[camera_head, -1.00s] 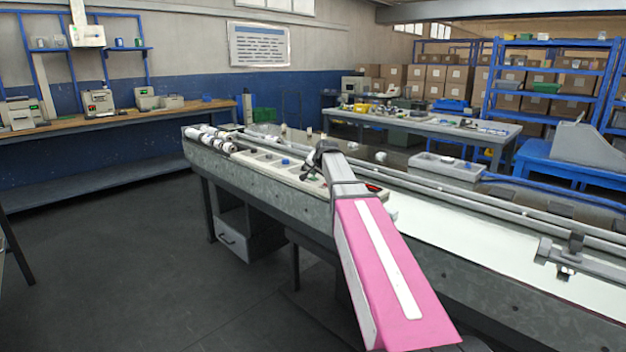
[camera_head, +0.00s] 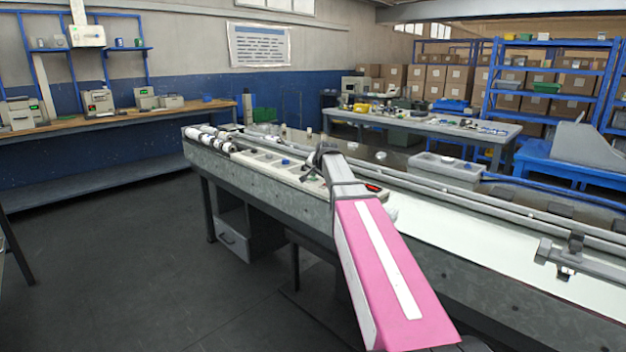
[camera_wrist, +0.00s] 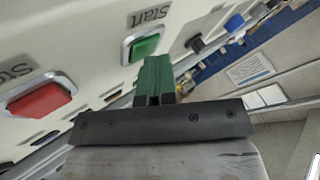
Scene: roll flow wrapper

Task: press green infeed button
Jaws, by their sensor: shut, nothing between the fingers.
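The green button (camera_wrist: 143,47) labelled Start sits in a pale frame on the white control panel in the wrist view. A red button (camera_wrist: 40,99) labelled Stop is to its left. My gripper (camera_wrist: 156,64) is shut and empty, its dark green fingertips pointing at the panel just below and right of the green button in the picture. I cannot tell whether the tips touch the button or panel. In the head view, my arm reaches over the long machine's control panel (camera_head: 262,160). There my gripper is small and partly hidden by the wrist, and I cannot make out the green button.
A black knob (camera_wrist: 195,44) and a blue knob (camera_wrist: 234,24) stand out from the panel to the right of the green button. White rollers (camera_head: 210,137) are at the machine's left end. The floor (camera_head: 130,265) in front is clear.

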